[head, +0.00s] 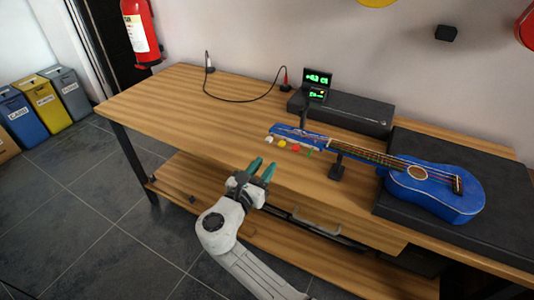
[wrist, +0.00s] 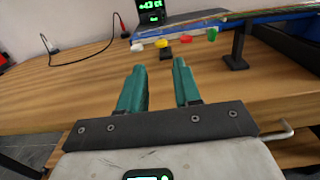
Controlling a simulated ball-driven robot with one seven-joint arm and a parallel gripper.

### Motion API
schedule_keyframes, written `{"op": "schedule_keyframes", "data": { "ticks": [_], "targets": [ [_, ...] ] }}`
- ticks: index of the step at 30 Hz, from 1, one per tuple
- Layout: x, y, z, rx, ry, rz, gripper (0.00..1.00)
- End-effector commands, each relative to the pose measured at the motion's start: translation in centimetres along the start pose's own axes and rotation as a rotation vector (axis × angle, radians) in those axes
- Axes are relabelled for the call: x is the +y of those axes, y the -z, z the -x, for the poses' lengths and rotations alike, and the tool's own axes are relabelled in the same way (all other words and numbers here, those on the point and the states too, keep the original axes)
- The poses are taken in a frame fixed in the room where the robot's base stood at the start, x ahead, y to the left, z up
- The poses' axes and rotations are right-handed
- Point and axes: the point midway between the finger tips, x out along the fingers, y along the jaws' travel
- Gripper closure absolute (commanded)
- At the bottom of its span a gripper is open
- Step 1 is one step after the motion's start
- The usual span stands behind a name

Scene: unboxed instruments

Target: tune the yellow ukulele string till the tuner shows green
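The blue ukulele (head: 424,187) lies with its body on a black case at the right of the bench in the head view. Its neck points left and rests on a small black stand (head: 338,169). Along the headstock are white, yellow (head: 282,143), red and green tuning pegs; the yellow peg also shows in the wrist view (wrist: 162,43). The tuner (head: 317,85) behind the headstock shows green characters, too small to read surely; its display also shows in the wrist view (wrist: 150,8). My gripper (head: 262,169) is open and empty, at the bench's front edge, short of the pegs.
A long black box (head: 345,112) stands behind the neck. A black cable (head: 235,99) runs over the wooden bench (head: 170,103). The black case (head: 490,235) fills the right end. A drawer handle (head: 315,224) sticks out at the front. The bench's left part is mostly free.

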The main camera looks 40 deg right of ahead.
Motion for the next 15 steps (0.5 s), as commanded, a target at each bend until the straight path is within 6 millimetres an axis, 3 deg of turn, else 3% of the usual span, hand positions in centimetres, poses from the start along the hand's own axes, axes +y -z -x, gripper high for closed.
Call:
{"op": "schedule_keyframes", "data": {
  "ticks": [9, 15],
  "targets": [
    [-0.1, 0.0, -5.9, 0.001, 0.003, -0.001, 0.67],
    [0.0, 0.0, -8.2, 0.001, 0.002, -0.002, 0.67]
  ]
}}
